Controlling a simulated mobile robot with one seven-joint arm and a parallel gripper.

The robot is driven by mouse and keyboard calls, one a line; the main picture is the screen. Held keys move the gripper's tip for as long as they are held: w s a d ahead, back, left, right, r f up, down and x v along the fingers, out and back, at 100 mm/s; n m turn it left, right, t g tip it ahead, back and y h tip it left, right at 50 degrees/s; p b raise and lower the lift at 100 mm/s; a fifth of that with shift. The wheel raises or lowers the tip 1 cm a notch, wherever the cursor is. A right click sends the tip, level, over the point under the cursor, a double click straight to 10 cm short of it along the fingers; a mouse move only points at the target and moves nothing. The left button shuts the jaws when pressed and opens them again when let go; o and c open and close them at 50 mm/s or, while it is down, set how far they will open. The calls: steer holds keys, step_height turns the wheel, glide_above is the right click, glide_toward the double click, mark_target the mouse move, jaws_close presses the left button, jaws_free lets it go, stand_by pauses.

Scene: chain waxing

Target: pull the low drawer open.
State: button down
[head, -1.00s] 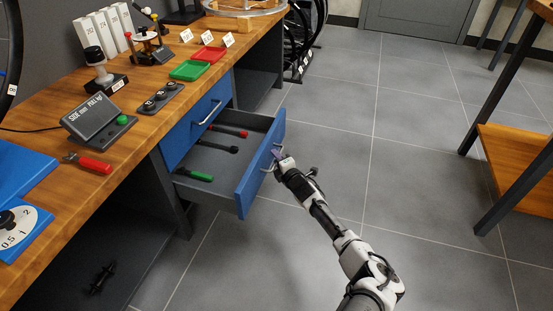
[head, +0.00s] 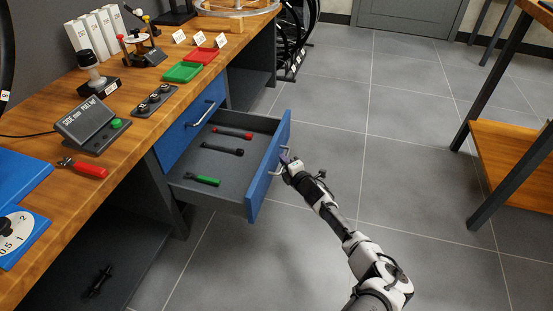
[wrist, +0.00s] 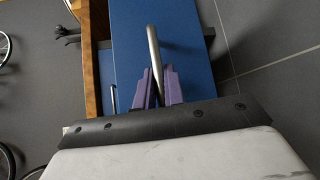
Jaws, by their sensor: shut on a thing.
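The low drawer (head: 266,176) under the bench has a blue front and stands well open, with its grey inside showing. In it lie a red-handled tool (head: 232,133), a black tool (head: 222,149) and a green-handled tool (head: 203,181). My gripper (head: 287,164) is at the outer side of the drawer front, shut on the drawer's bar handle (wrist: 154,48). In the wrist view the purple fingers sit on both sides of the silver handle, against the blue front. The fingertips are small in the head view.
Above it is a shut blue drawer (head: 194,123) with its own handle. The wooden bench top (head: 150,135) holds a green tray (head: 183,72), a red tray (head: 203,61) and several devices. Grey floor (head: 400,150) is clear right of the drawer. A table leg (head: 510,175) stands at right.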

steer(key=c, duration=1.5)
jaws_free()
steer(key=p+v, duration=1.1)
steer(key=v, duration=0.2)
steer(key=shift+s+d+p, duration=0.25)
steer(key=shift+s+p, duration=0.05)
steer(key=shift+p, duration=0.1)
steer(key=shift+r, duration=0.2)
